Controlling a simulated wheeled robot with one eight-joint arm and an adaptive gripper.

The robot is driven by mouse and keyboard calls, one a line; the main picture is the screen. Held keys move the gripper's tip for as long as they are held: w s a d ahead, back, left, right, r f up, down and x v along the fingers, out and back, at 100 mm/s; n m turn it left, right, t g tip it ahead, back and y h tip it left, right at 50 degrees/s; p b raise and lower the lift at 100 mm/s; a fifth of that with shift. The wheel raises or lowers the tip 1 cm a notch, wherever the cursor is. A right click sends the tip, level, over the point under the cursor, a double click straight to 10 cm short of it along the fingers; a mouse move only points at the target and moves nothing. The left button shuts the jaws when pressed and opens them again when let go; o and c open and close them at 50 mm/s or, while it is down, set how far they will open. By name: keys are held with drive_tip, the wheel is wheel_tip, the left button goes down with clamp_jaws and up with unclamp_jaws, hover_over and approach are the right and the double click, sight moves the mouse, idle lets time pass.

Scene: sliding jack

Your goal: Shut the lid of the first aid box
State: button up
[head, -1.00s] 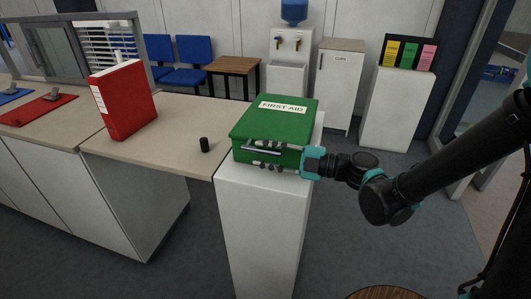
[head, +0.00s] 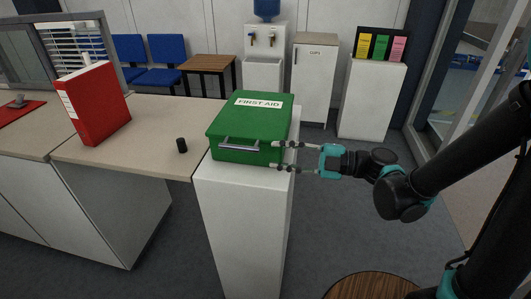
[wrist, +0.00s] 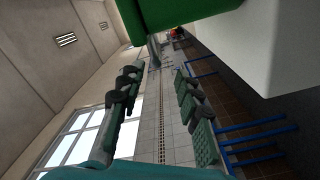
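The green first aid box (head: 262,128) stands on a white pedestal, with its lid (head: 258,104) down and lying flat on the body as far as I can see. A grey handle (head: 239,145) is on its front. My gripper (head: 276,156) is to the right of the handle, at the box's front right corner, with its fingers apart and nothing between them. I cannot tell whether a fingertip touches the box. In the wrist view, part of the green box (wrist: 190,10) shows at the top, beyond the spread fingers (wrist: 160,110).
The white pedestal (head: 240,220) is narrow. A counter (head: 140,150) at its left bears a red binder (head: 95,102) and a small black cylinder (head: 181,145). A round wooden top (head: 370,287) is at the bottom. Open floor lies right of the pedestal.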

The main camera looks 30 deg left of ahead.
drive_tip(key=shift+v, duration=0.9)
